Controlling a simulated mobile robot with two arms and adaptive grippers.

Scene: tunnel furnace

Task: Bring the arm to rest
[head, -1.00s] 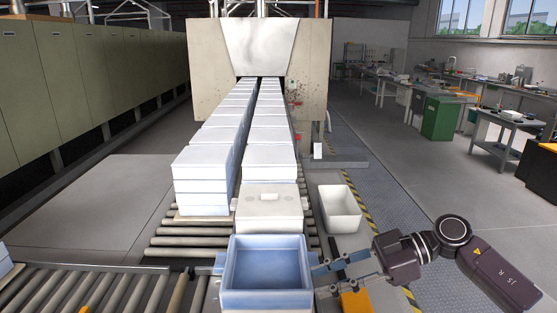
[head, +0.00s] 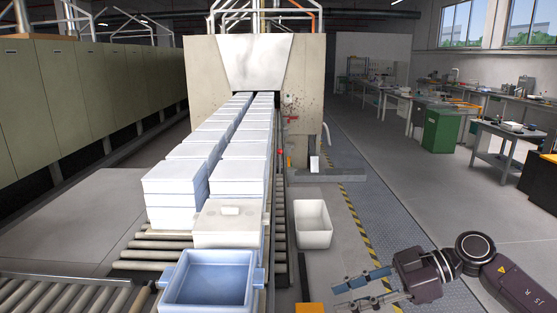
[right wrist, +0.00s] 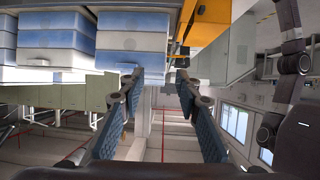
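My right gripper (head: 345,296) is at the lower right of the head view, to the right of the blue tray (head: 208,283) and apart from it. Its two fingers are spread with nothing between them. The right wrist view also shows the right gripper (right wrist: 158,84) with its fingers apart and empty. The blue tray is empty and sits at the near end of the roller line, in front of a white lidded box (head: 228,224). My left gripper is not in view.
Rows of stacked white boxes (head: 178,184) run into the furnace mouth (head: 254,62). A white open bin (head: 313,224) stands on the floor right of the rollers. An orange block (head: 310,309) shows at the bottom edge. The floor aisle (head: 400,185) on the right is clear.

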